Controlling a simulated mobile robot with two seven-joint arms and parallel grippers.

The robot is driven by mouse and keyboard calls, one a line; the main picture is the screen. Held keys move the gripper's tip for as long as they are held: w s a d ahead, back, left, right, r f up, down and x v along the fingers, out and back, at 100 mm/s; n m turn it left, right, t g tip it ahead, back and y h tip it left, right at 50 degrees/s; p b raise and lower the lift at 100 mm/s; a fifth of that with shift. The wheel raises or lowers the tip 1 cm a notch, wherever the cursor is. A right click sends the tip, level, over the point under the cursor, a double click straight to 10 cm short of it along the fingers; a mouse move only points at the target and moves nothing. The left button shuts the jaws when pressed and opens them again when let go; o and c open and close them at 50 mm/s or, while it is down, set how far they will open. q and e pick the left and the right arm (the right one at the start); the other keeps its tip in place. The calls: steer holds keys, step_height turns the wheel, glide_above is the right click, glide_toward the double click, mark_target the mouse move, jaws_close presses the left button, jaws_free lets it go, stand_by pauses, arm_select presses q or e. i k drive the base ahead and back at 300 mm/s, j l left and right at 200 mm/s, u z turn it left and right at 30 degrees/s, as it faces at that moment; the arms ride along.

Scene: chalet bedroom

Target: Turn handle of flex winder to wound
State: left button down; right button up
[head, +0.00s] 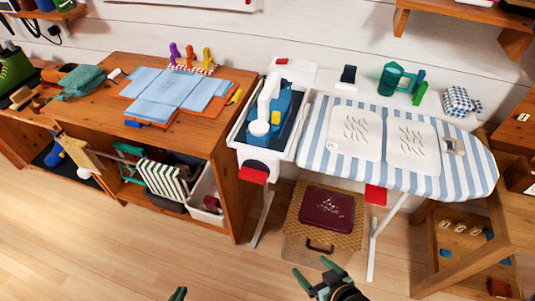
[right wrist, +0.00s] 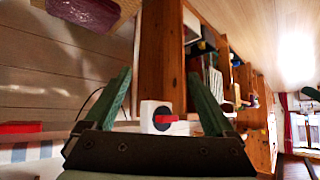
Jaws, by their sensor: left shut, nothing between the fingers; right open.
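The flex winder, a white housing with a dark round hub (head: 262,163) and a red handle (head: 253,175), hangs below the left end of the ironing board. In the right wrist view its white housing (right wrist: 148,109) and red handle (right wrist: 166,119) appear between my finger bases, with the handle pointing right. My right gripper (head: 314,271) is open and empty, below and to the right of the winder, apart from it. Its two green fingers spread wide in the right wrist view (right wrist: 160,82). My left gripper (head: 178,293) shows only a tip at the bottom edge, shut and empty.
The striped ironing board (head: 314,158) stands on white legs, with a blue iron (head: 282,110) at its left end. A wicker basket (head: 296,232) sits under it. A wooden cabinet (head: 232,192) stands left of the winder. The floor in front is clear.

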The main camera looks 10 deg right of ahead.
mark_target(254, 171)
steer(key=j+u, duration=0.1)
steer(key=j, duration=1.2)
